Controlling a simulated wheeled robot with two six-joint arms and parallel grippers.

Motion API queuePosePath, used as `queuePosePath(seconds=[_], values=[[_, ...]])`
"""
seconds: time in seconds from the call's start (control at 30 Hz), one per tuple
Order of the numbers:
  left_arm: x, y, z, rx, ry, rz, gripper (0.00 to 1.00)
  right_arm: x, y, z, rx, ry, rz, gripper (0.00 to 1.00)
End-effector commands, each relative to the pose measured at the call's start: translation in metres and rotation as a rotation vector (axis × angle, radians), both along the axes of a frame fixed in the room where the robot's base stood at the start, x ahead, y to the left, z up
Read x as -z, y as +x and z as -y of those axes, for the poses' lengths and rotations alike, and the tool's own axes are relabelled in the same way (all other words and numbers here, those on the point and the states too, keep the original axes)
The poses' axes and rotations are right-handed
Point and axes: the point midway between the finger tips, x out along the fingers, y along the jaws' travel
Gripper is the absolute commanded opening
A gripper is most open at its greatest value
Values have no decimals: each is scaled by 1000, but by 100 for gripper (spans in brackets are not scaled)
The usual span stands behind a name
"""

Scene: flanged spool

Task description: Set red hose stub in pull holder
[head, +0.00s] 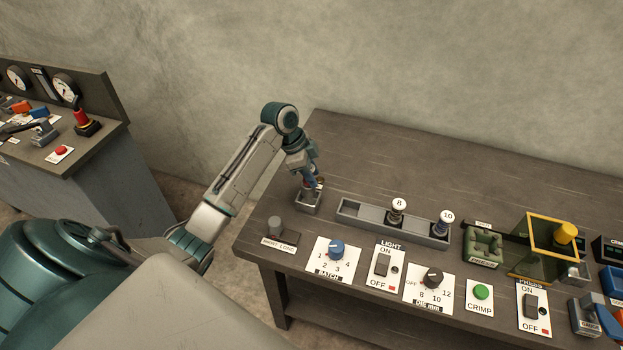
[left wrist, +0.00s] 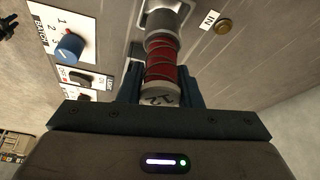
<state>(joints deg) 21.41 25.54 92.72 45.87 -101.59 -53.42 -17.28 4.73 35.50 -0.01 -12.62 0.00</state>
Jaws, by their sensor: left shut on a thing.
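The red hose stub (left wrist: 161,62) shows in the left wrist view, a ribbed red piece with grey metal ends. Its near end is marked 22. The blue fingers of my left gripper (left wrist: 160,92) are shut around it. Its far end points at a grey box on the table; I cannot tell how far inside it is. In the head view my left gripper (head: 313,183) is low over that small grey box (head: 307,203) at the table's left end, and hides most of the stub. I cannot pick out which fixture is the pull holder. My right gripper is not in view.
A grey tray (head: 368,218) holds pieces marked 8 and 10. Labelled controls line the front edge, including a blue batch knob (head: 336,247) and green crimp button (head: 481,292). A green block (head: 483,247) and yellow-framed fixture (head: 533,262) stand right. The table's back is clear.

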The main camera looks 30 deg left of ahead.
Motion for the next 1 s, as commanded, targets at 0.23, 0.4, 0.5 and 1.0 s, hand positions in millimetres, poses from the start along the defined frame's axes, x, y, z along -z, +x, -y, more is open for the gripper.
queuePosePath(seconds=[0.23, 0.4, 0.5, 1.0], values=[[22, 0, 1, 0, -2, -3, 0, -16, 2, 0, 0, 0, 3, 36], [35, 1, 0, 1, 2, 1, 0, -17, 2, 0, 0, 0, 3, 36], [35, 1, 0, 0, 2, 1, 0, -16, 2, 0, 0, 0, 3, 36], [47, 0, 0, 0, 0, 0, 36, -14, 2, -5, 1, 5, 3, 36]])
